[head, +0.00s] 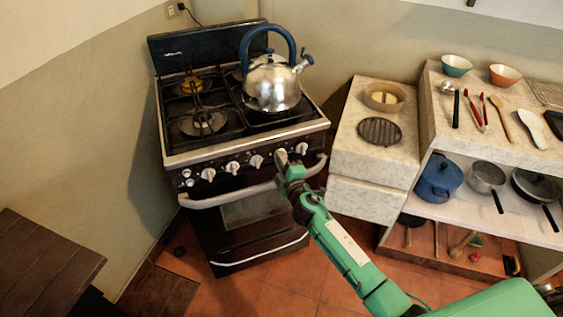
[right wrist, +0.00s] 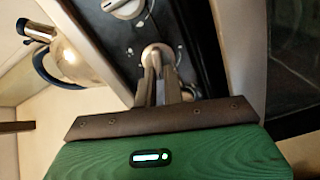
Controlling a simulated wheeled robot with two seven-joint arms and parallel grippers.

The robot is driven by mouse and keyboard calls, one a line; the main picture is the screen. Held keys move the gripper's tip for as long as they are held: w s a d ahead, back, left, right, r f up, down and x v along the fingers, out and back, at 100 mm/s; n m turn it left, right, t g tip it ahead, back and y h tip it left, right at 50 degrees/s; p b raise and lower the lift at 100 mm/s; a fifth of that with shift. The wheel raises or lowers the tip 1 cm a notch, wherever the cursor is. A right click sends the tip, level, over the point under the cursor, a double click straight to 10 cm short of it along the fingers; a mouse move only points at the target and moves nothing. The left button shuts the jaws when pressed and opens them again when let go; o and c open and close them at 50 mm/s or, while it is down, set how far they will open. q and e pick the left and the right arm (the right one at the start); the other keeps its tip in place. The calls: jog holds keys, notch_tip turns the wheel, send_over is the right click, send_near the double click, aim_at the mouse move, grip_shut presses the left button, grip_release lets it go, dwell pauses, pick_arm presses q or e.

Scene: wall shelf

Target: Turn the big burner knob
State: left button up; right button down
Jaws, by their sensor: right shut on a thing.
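The black stove (head: 240,140) stands against the back wall with a row of several pale burner knobs (head: 232,167) along its front panel. My right gripper (head: 282,160) reaches in from the lower right to a knob toward the right end of that row. In the right wrist view my right gripper (right wrist: 161,80) has its two fingers closed around a round burner knob (right wrist: 157,52). The fingers hide part of this knob. Another knob (right wrist: 124,8) shows above it, free. My left gripper is not in view.
A steel kettle (head: 272,85) with a blue handle stands on the rear right of the stove top. The oven's bar handle (head: 235,197) runs just below the knobs. A stone counter (head: 372,160) stands right of the stove, beside shelves with pots.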

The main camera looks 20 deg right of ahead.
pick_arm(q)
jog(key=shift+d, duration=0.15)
pick_arm(e)
jog(key=shift+f+n, duration=0.1)
jog(key=shift+n, duration=0.5)
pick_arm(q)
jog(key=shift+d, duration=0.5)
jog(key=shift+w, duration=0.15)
